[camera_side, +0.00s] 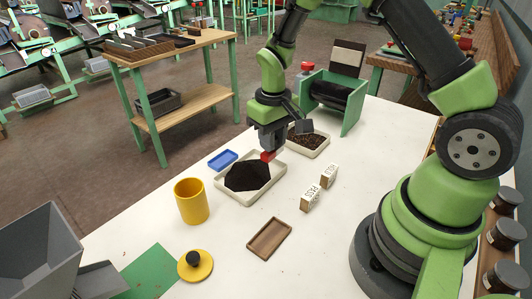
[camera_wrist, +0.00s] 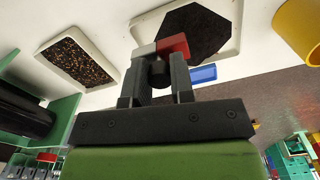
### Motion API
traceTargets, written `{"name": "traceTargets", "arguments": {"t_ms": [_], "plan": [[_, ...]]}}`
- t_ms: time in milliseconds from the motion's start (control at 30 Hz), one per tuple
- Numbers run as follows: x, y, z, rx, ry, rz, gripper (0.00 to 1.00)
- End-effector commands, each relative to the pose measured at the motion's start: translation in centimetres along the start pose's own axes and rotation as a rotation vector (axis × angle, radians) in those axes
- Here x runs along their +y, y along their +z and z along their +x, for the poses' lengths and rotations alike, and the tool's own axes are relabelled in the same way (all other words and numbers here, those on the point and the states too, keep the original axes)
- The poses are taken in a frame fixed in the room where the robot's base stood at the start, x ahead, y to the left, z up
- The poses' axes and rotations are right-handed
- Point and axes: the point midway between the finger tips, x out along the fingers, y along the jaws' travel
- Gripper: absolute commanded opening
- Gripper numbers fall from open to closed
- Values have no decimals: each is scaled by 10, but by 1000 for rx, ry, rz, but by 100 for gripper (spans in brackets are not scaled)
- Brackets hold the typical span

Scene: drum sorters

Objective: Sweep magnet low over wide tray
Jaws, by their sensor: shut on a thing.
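My gripper (camera_side: 268,143) is shut on a small magnet, a bar with a red end (camera_side: 267,156) and a pale grey end. In the wrist view the magnet (camera_wrist: 172,45) lies crosswise between the fingertips (camera_wrist: 158,72). A wide cream tray (camera_side: 231,195) holds a flat dark patch of black powder (camera_side: 246,175). The magnet is at the tray's far right side in the side view, low over or near its rim; the exact gap cannot be told. A second cream tray (camera_side: 310,153) holds dark grains with orange specks (camera_wrist: 75,58) and stands behind, partly hidden by my gripper.
A blue dish (camera_side: 222,160), yellow cup (camera_side: 191,202), yellow lid (camera_side: 195,265), brown wooden tray (camera_side: 269,238) and two lettered blocks (camera_side: 310,198) stand around the wide tray. A green sorter with a black drum (camera_side: 332,94) stands at the back. A grey hopper (camera_side: 38,255) is front left.

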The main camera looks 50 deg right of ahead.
Motion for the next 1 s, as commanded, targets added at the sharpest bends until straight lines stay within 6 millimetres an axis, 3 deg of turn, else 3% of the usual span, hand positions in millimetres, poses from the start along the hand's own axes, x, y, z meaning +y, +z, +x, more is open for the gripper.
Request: {"name": "traceTargets", "arguments": {"t_ms": [100,767,1000], "plan": [[7,-3,4,-1,0,0,0],[6,-3,42,0,0,-2,0],[-9,0,42,1,0,-3,0]]}}
